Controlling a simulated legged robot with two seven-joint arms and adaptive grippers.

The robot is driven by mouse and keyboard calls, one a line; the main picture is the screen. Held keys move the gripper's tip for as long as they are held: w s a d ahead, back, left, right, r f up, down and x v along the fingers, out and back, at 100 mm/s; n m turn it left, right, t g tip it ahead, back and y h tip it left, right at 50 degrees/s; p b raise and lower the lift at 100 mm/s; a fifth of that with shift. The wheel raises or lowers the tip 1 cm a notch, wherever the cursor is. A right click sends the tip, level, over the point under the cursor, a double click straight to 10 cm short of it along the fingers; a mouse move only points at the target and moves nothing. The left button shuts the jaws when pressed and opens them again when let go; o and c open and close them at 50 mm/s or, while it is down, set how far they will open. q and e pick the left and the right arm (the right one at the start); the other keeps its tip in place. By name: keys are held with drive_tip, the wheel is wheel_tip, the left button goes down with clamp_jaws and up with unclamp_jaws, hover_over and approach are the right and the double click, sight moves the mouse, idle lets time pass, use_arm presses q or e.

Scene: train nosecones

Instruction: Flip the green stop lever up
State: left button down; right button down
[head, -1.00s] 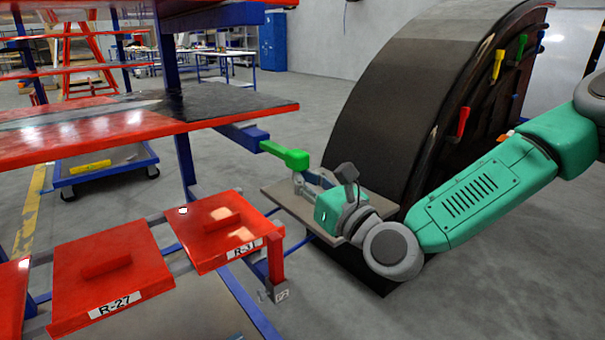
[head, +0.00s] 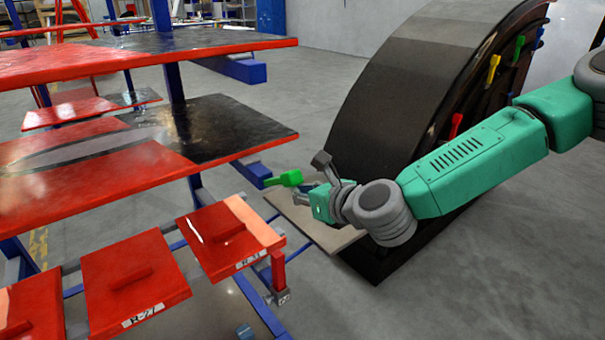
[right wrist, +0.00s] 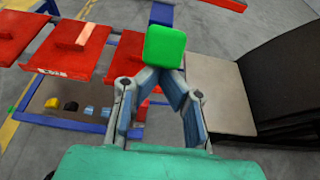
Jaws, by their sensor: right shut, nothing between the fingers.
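The green stop lever (head: 284,179) sits at the end of a blue bar on the red rack. Its free end tilts slightly up to the right. In the right wrist view its green end (right wrist: 165,46) is large, straight ahead of my fingers. My right gripper (head: 306,191) is at the lever's free end, just right of and slightly below it. In the right wrist view the fingers (right wrist: 160,73) converge and are shut with nothing between them. The fingertips meet the lever's lower edge in the picture; the exact contact is partly hidden. My left gripper is not in view.
Red labelled plates (head: 137,283) stand at lower left, below red and black shelves (head: 220,130). A beige board (head: 325,232) lies under my right gripper. A large dark curved nosecone (head: 390,105) with coloured levers stands behind my right arm. Grey floor is clear at lower right.

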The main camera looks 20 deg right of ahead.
drive_tip(key=r+g+p, duration=0.1)
drive_tip(key=p, duration=0.2)
drive_tip(key=w+r+g+h+p, duration=0.1)
drive_tip(key=r+p, duration=0.1)
drive_tip(key=p, duration=0.1)
drive_tip(key=w+a+r+g+p, duration=0.1)
drive_tip(key=p, duration=0.2)
drive_tip(key=shift+w+r+g, duration=0.2)
drive_tip(key=shift+r+g, duration=0.1)
drive_tip(key=shift+r, duration=0.1)
drive_tip(key=w+r+p, duration=0.1)
drive_tip(key=w+a+r+p, duration=0.1)
drive_tip(key=shift+w, duration=0.4)
drive_tip(key=shift+w+a+r, duration=0.25)
drive_tip(key=shift+w+r, duration=0.05)
drive_tip(key=shift+w, duration=0.4)
drive_tip(key=shift+w+a+r, duration=0.2)
drive_tip(key=shift+w+r, duration=0.1)
drive_tip(key=shift+w, duration=0.35)
drive_tip(key=shift+w+r, duration=0.2)
drive_tip(key=shift+r, duration=0.05)
